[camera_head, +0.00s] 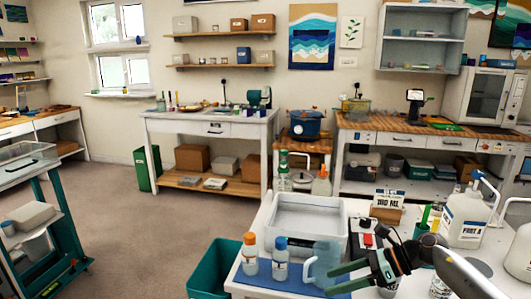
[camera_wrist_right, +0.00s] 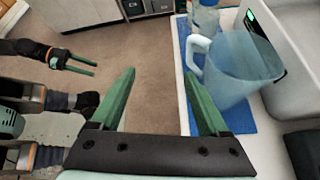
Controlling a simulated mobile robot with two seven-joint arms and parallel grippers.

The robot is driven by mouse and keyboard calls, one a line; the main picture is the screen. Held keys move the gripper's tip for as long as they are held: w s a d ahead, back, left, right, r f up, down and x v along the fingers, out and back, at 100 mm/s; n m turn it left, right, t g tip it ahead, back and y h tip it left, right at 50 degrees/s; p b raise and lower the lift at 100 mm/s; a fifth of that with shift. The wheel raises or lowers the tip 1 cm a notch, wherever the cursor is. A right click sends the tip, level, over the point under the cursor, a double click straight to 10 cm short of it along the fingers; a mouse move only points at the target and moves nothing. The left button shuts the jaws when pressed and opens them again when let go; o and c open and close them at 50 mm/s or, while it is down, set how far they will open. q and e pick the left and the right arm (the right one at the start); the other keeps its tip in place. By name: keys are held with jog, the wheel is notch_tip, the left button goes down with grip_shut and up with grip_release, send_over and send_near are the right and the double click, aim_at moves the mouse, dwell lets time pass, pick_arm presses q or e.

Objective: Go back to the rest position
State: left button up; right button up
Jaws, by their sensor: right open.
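My right gripper (camera_head: 328,281) reaches in from the lower right of the head view, over the front of the white worktable. In the right wrist view its two green fingers (camera_wrist_right: 160,78) are wide apart with nothing between them. A translucent blue jug (camera_wrist_right: 243,70) with a pale handle stands beside the right-hand finger; in the head view the jug (camera_head: 325,257) is just behind the fingertips. I cannot tell whether they touch. My left gripper (camera_wrist_right: 78,64) shows only in the right wrist view, at upper left, its fingers apart and empty over the floor.
Orange-capped (camera_head: 249,255) and blue-capped (camera_head: 280,262) bottles stand on the blue mat (camera_head: 262,276). A white tray (camera_head: 307,208) is behind them. A large pump bottle (camera_head: 465,218) stands at right. A teal bin (camera_head: 212,270) is left of the table.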

jog(key=s+a+f+m+t+y+p, duration=0.1)
jog(key=s+a+m+t+p, duration=0.15)
jog(key=a+m+t, duration=0.6)
jog(key=s+a+f+m+t+y+p, duration=0.1)
jog(key=s+m+t+y, duration=0.15)
jog(key=m, duration=1.05)
pick_arm(q)
notch_tip(320, 180, up, 6)
jog(key=s+a+p, duration=0.1)
jog(key=a+p, duration=0.1)
jog(key=p, duration=0.2)
jog(key=shift+s+a+f+y, duration=0.15)
jog(key=shift+s+a+y, duration=0.05)
jog(key=shift+s+y, duration=0.15)
pick_arm(e)
jog(key=s+d+f+m+g+h, duration=0.1)
jog(key=s+d+f+m+h, duration=0.2)
jog(key=s+m, duration=0.4)
jog(key=s+d+f+m+g+h, duration=0.1)
jog(key=s+d+f+m+h, duration=0.2)
jog(key=m, duration=0.7)
jog(key=s+d+f+m+g+h, duration=0.1)
jog(key=s+d+f+m+h, duration=0.2)
jog(key=s+f+m+h, duration=0.4)
jog(key=s+f+m, duration=0.1)
jog(key=s+f, duration=0.1)
jog(key=s, duration=0.4)
jog(key=shift+s+d+f+g, duration=0.15)
jog(key=shift+f+g, duration=0.15)
jog(key=shift+g, duration=0.1)
